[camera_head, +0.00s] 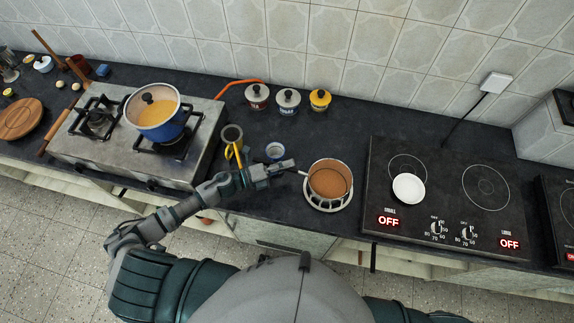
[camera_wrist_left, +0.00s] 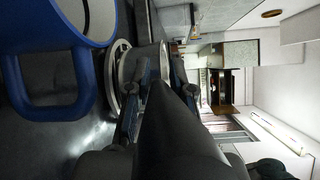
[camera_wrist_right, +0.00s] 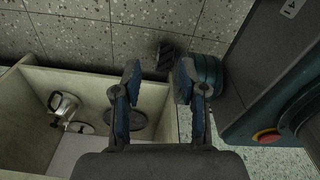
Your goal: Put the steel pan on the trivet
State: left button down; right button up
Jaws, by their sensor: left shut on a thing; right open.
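The steel pan (camera_head: 329,180), with brown contents, is over the round white trivet (camera_head: 326,206) on the dark counter. The trivet's rim shows below and around the pan; I cannot tell whether the pan touches it. My left gripper (camera_head: 292,169) is shut on the pan's handle, left of the pan. My right gripper (camera_wrist_right: 157,88) is open and empty, away from the pan, above an open drawer or cabinet and the floor.
A blue pot (camera_head: 158,114) stands on the gas stove (camera_head: 75,148) at left. Lidded jars (camera_head: 288,101) stand behind. The cooktop (camera_head: 440,190) bears a white dish (camera_head: 408,188).

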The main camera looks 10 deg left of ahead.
pick_arm(q)
jog(key=shift+a, duration=0.2)
jog(key=c, duration=1.2)
grip_release()
jog(key=shift+d, duration=0.1)
jog(key=shift+o, duration=0.9)
jog(key=shift+d, duration=0.6)
jog(key=b+v, duration=0.1)
jog(key=v, duration=1.1)
jog(key=shift+b, duration=0.3)
pick_arm(e)
jog(key=w, duration=0.4)
jog(key=shift+w+a, duration=0.1)
jog(key=shift+a, duration=0.1)
pick_arm(q)
jog(key=shift+a, duration=0.3)
pick_arm(e)
jog(key=shift+a, duration=0.15)
